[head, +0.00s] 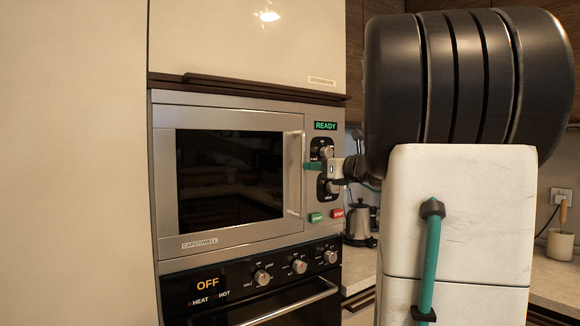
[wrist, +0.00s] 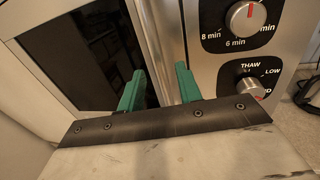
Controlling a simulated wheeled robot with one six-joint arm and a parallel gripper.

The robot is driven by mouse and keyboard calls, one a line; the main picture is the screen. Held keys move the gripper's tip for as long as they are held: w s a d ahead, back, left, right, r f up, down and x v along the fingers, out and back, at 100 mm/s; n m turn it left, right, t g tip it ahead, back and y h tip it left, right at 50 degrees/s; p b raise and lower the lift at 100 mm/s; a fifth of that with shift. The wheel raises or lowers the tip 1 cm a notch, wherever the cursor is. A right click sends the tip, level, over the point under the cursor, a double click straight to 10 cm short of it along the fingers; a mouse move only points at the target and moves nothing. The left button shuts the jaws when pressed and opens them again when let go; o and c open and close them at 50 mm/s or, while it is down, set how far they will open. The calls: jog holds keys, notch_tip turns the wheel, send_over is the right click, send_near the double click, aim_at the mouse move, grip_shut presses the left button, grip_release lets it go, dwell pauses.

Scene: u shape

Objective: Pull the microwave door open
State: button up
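The microwave (head: 250,117) is built into the cabinet wall, and its display reads READY. Its door (head: 165,185) is shut, with a dark window that also shows in the wrist view (wrist: 80,50). The vertical silver handle (head: 302,150) runs along the door's right edge. I cannot tell whether either finger touches the handle.
Microwave knobs (wrist: 248,18) sit just right of my fingers. An oven (head: 250,285) reading OFF is below. An overhanging ledge (head: 250,88) and upper cabinet are above. A tall cream panel (head: 70,160) stands left. A kettle (head: 358,222) is on the right counter.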

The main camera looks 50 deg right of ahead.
jog(key=w, duration=0.5)
grip_shut()
